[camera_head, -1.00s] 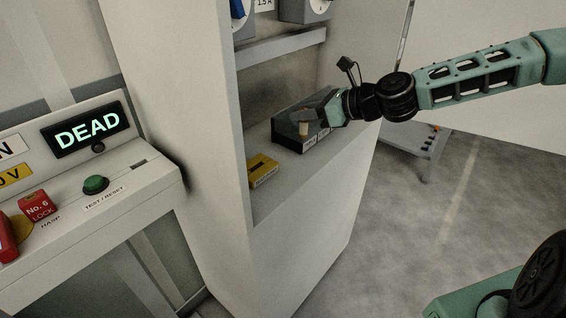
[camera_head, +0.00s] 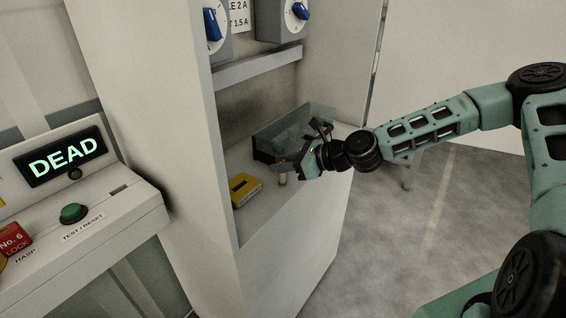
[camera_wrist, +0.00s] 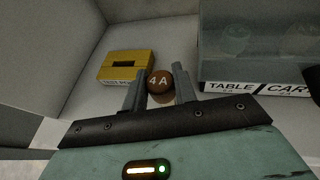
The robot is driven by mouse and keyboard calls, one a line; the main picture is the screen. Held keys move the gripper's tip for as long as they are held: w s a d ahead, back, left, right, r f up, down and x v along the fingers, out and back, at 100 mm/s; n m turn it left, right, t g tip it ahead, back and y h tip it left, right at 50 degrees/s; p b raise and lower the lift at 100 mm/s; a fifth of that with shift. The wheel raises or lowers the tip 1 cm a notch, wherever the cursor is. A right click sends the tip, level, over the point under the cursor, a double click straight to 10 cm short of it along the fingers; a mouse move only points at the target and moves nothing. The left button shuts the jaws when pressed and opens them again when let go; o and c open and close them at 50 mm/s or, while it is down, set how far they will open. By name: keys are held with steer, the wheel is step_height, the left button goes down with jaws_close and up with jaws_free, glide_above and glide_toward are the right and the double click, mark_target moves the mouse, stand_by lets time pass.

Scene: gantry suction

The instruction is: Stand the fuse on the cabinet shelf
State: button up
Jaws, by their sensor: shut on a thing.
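The fuse (camera_head: 282,179) is a small tan cylinder with a brown end marked "4 A", seen end-on in the wrist view (camera_wrist: 160,82). My gripper (camera_head: 290,171) is shut on it, with one finger on each side in the wrist view. The fuse looks upright, low over the cabinet shelf (camera_head: 262,213). I cannot tell whether its lower end touches the shelf. It is between a yellow box and a clear-walled bin.
The yellow box (camera_head: 241,190) lies on the shelf to the left of the fuse. A panel reading DEAD (camera_head: 65,156) is at left.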

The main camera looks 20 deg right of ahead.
steer(key=shift+f, duration=0.1)
steer(key=o, duration=1)
steer(key=shift+c, duration=0.2)
